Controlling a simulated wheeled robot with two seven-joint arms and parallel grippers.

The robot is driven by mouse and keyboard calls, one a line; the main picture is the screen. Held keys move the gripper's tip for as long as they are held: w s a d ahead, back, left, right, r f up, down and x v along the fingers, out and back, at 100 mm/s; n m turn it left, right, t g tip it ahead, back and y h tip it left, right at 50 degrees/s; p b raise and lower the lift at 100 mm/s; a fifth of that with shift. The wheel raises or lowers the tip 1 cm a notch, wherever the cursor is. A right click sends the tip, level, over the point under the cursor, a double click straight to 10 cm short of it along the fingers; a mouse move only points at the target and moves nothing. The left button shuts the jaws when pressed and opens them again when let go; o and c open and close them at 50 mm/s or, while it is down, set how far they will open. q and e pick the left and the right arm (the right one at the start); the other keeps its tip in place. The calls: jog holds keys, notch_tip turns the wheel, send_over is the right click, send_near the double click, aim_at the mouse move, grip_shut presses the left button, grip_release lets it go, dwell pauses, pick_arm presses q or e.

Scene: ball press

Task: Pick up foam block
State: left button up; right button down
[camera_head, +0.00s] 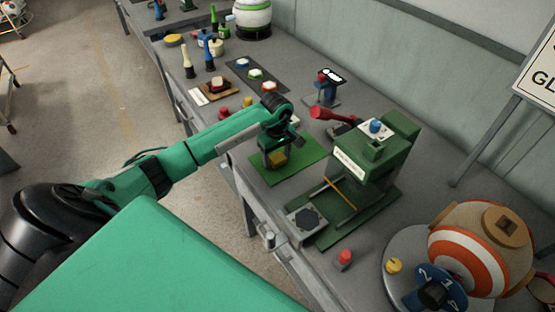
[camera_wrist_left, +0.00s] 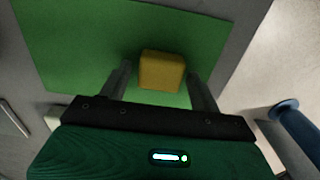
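The foam block (camera_wrist_left: 162,70) is a yellow block with rounded edges on a green mat (camera_wrist_left: 60,45). It also shows in the head view (camera_head: 277,158), under my left gripper. My left gripper (camera_wrist_left: 160,80) is open, with one finger on each side of the block. Gaps show between the block and both fingers in the left wrist view. The left gripper also shows in the head view (camera_head: 275,155), pointing down over the mat (camera_head: 300,168). My right gripper is not in view.
A striped ball (camera_head: 470,258) is at the front right.

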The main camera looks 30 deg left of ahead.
aim_at(277, 157)
pick_arm(q)
jog(key=c, duration=0.8)
jog(key=shift+r, duration=0.1)
